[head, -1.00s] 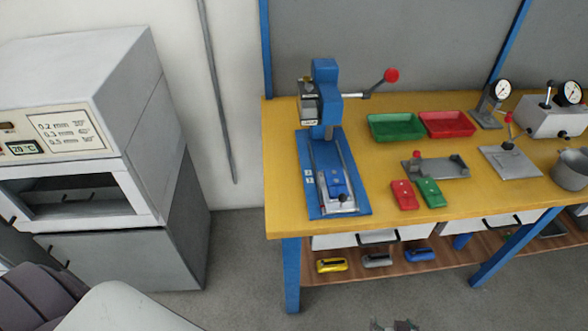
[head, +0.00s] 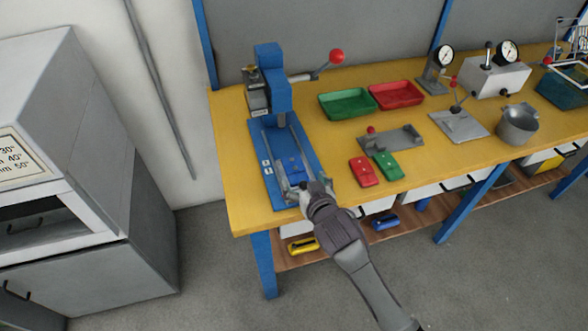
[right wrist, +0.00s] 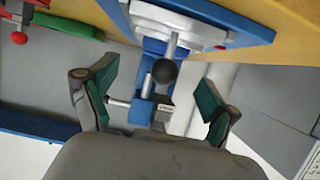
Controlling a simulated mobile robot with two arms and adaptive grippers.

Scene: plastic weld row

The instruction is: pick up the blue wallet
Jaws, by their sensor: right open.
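The blue wallet (head: 291,168) lies flat on the slide plate of the blue press (head: 272,105), at the left end of the yellow bench. My right gripper (head: 308,190) is at the near edge of the press base, just in front of the wallet and to its right. In the right wrist view my right gripper (right wrist: 155,90) is open. A black ball knob (right wrist: 165,71) on a silver rod shows between its fingers. I cannot clearly make out the wallet in that view. My left gripper is not in view.
A red wallet (head: 363,172) and a green wallet (head: 388,165) lie right of the press. Behind them are a grey fixture (head: 400,140), a green tray (head: 347,103) and a red tray (head: 396,94). The press lever has a red knob (head: 337,56). A grey oven (head: 60,150) stands at left.

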